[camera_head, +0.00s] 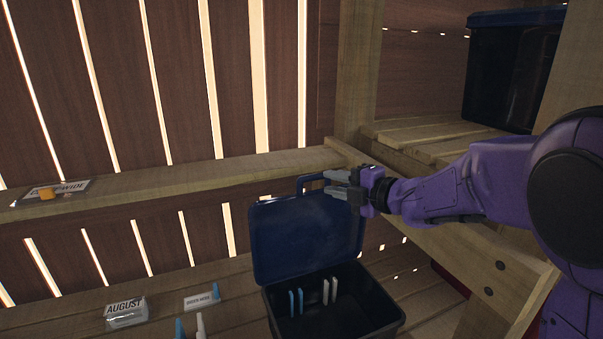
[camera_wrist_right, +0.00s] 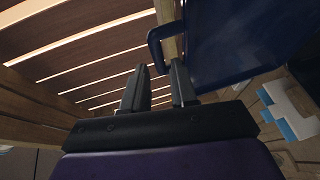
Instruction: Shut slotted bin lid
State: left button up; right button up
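The slotted bin (camera_head: 352,325) is a dark box on the lower slatted shelf. Its blue lid (camera_head: 305,235) stands raised at the back, with a handle loop on its top edge. Two blue and two white pieces stand upright inside the bin. My right gripper (camera_head: 330,183) is at the lid's top edge by the handle (camera_head: 309,182). In the right wrist view its fingers (camera_wrist_right: 158,88) are apart, and the handle (camera_wrist_right: 160,48) shows just beyond them, beside the lid (camera_wrist_right: 235,40). I cannot tell whether they touch. My left gripper is not in view.
A wooden beam (camera_head: 180,178) runs behind the lid and carries a sign with an orange piece (camera_head: 47,193). Another dark lidded bin (camera_head: 510,75) sits on the upper right shelf. An AUGUST sign (camera_head: 125,311) and blue and white pieces (camera_head: 201,325) are left of the bin.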

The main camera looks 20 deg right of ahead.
aim_at(316, 179)
jog(key=x, duration=0.2)
jog(key=b+x, duration=0.1)
jog(key=x, duration=0.1)
jog(key=shift+s+a+r+b, duration=0.1)
jog(key=shift+a+b, duration=0.1)
jog(key=shift+b, duration=0.1)
jog(key=x, duration=0.3)
jog(key=p+x, duration=0.1)
jog(key=shift+w+d, duration=0.15)
jog(key=shift+w, duration=0.25)
jog(key=shift+s+r, duration=0.2)
jog(key=shift+s, duration=0.1)
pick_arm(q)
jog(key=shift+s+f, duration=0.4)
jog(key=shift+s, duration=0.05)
pick_arm(e)
jog(key=shift+w+f, duration=0.1)
jog(key=shift+f, duration=0.05)
grip_shut()
